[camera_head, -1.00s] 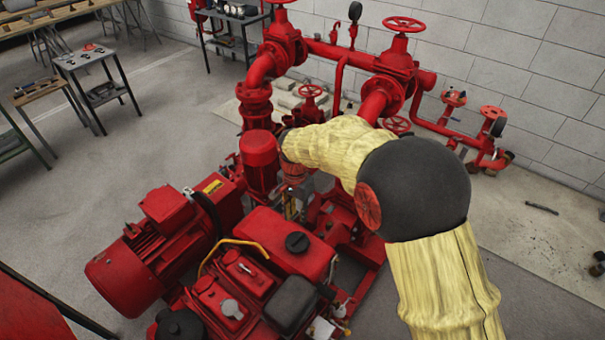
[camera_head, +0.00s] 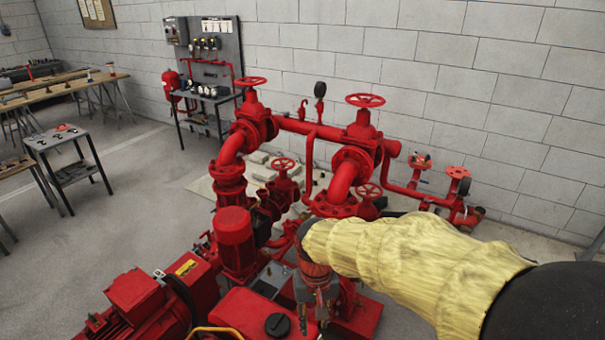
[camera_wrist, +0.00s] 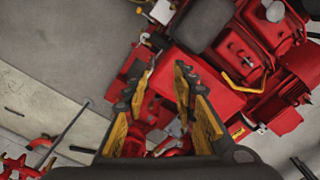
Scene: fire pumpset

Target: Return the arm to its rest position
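My arm wears a yellow sleeve (camera_head: 410,255) and reaches in from the lower right of the head view, over the red pumpset. My gripper (camera_head: 322,312) hangs at the sleeve's end, pointing down above the engine side of the pumpset. In the wrist view my gripper (camera_wrist: 164,72) shows two yellow-and-black fingers standing apart, with nothing held between them. The red engine (camera_wrist: 240,50) lies beyond the fingers in that view. I cannot tell the exact gap between the fingers and the machine.
The red vertical motor (camera_head: 236,240) and the valve pipework (camera_head: 350,170) stand close by, left of and behind my gripper. A tool trolley (camera_head: 70,150), workbench (camera_head: 60,88) and gauge panel stand (camera_head: 210,60) are farther off. Open floor (camera_head: 130,200) lies at left.

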